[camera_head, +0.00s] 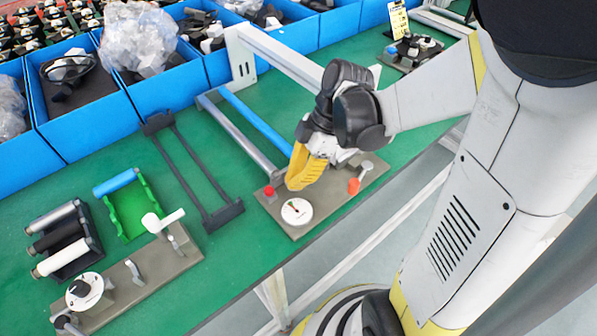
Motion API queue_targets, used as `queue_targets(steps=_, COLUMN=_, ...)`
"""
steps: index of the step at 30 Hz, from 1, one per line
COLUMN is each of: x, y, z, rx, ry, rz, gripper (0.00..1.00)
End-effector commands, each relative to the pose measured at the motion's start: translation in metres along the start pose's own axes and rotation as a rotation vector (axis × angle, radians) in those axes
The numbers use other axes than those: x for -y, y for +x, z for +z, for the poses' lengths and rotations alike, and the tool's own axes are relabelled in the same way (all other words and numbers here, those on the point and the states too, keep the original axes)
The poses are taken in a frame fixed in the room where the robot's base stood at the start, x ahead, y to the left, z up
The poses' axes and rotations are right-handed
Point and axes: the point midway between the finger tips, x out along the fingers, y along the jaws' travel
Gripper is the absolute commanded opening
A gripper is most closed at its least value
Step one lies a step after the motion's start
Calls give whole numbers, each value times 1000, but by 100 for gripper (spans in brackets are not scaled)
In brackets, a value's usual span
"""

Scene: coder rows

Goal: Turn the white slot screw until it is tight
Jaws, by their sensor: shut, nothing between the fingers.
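My gripper (298,182) has yellow fingers that are shut and empty. It points down over the grey-brown plate (322,213) near the table's front edge. Whether the fingertips touch anything on the plate is unclear.
The plate also bears a red button (269,191), an orange knob (353,187) and a metal lever (367,167). A second plate (130,300) with levers stands lower left. Blue bins (100,125) line the back. A dark frame (190,150) lies left.

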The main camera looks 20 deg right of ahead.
Motion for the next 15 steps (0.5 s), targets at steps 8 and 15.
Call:
queue_targets(steps=8, x=-39, y=-4, z=0, rx=-2, ry=82, rz=159, gripper=15)
queue_targets(steps=15, x=-38, y=-15, z=-4, rx=1, ry=83, rz=161, gripper=15)
